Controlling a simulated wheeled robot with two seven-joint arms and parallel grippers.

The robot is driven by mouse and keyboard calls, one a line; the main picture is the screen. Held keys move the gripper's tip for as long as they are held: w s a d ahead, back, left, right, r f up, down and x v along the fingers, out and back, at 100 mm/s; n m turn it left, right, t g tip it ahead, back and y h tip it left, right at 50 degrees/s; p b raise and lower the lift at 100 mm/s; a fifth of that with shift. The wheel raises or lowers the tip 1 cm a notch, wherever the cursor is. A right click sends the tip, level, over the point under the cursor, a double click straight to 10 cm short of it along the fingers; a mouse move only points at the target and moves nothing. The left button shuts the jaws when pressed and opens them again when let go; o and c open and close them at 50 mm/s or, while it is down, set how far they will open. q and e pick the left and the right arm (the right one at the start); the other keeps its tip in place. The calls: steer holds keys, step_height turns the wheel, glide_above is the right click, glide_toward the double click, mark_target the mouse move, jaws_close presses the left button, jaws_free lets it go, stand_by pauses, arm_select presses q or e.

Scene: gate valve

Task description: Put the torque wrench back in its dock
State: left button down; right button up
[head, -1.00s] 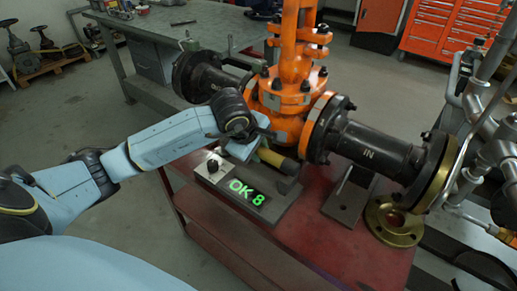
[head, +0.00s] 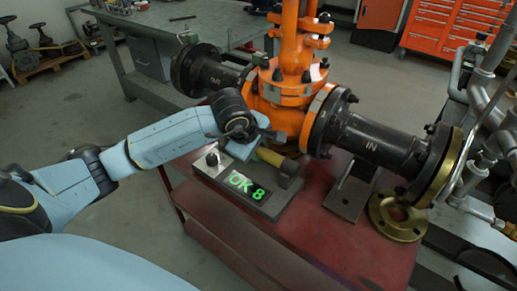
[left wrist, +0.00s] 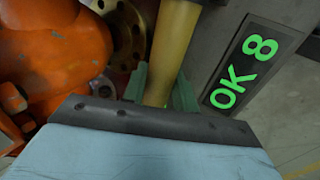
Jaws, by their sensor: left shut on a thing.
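The torque wrench (head: 270,157) shows as a yellow handle low in front of the orange valve; much of it is hidden by my left gripper and arm. My left gripper (head: 256,143) is shut on it. In the left wrist view the yellow handle (left wrist: 172,45) runs up between the greenish fingers (left wrist: 160,88). The grey dock (head: 275,203) sits on the red cart, with a display (head: 246,187) lit green with "OK 8". The handle lies above or at the dock's back; I cannot tell whether it rests in it. My right gripper is not in view.
The orange gate valve (head: 282,92) stands close behind the gripper, with a black flanged pipe (head: 370,140) to the right. A brass flange (head: 398,217) lies on the red cart top (head: 310,235). Grey pipework (head: 490,110) stands at far right. The cart's front is clear.

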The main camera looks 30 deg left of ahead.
arm_select(q)
steer(key=shift+r, duration=0.15)
steer(key=c, duration=1.2)
jaws_free()
steer(key=shift+o, duration=0.9)
steer(key=shift+s, duration=0.1)
steer(key=p+v, duration=0.3)
steer(key=v, duration=1)
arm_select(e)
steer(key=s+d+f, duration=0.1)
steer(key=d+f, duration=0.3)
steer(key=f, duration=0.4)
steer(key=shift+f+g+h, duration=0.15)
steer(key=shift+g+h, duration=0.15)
arm_select(q)
steer(key=shift+r+p, duration=0.15)
steer(key=shift+p, duration=0.2)
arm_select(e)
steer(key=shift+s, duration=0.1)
